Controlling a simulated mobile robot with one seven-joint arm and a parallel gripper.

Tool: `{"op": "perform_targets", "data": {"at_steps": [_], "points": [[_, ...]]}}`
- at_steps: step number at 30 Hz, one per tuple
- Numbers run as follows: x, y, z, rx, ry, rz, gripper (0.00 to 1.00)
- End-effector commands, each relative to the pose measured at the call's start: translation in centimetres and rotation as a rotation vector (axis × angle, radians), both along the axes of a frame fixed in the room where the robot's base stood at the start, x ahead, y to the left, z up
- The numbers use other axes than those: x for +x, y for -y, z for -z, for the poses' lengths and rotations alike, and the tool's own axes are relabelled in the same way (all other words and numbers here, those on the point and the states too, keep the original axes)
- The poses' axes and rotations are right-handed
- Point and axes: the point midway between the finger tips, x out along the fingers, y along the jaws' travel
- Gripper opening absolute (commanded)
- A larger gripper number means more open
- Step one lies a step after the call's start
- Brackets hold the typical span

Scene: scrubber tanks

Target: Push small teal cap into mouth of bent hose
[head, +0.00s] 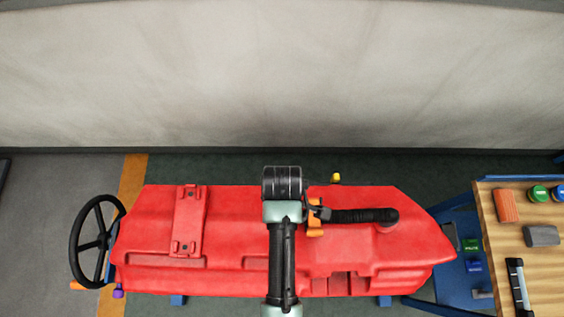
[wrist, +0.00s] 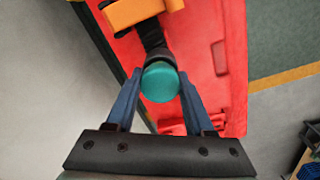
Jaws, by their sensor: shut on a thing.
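The small teal cap (wrist: 160,83) sits between the two fingers of my gripper (wrist: 160,74), which is shut on it. The black ribbed hose (head: 360,215) lies along the red tank (head: 230,230). Its left end is near an orange clamp (head: 315,222). In the wrist view, the hose (wrist: 151,35) runs up from directly behind the cap to an orange block (wrist: 132,12). The cap lines up with the hose end and hides its mouth. I cannot tell how far in the cap is. In the head view my arm hides the cap.
A black handwheel (head: 92,240) stands at the tank's left. A yellow knob (head: 336,178) stands at its back edge. A wooden bench (head: 510,240) on the right carries an orange block (head: 507,206), round tins and a grey block (head: 541,236). A pale wall stands behind.

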Motion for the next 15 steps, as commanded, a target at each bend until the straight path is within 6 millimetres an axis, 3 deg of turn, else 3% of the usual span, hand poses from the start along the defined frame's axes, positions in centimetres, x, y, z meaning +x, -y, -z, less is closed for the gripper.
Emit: {"op": "perform_targets", "data": {"at_steps": [3,4,6,9,15], "points": [[-0.70,0.13,0.80,-0.003,-0.021,0.002,0.00],[-0.71,0.14,0.80,-0.003,-0.021,0.002,0.58],[-0.72,0.13,0.80,-0.003,-0.021,0.002,0.71],[-0.73,0.12,0.80,-0.003,-0.021,0.002,0.88],[-0.76,0.04,0.79,-0.001,-0.023,0.001,0.88]]}}
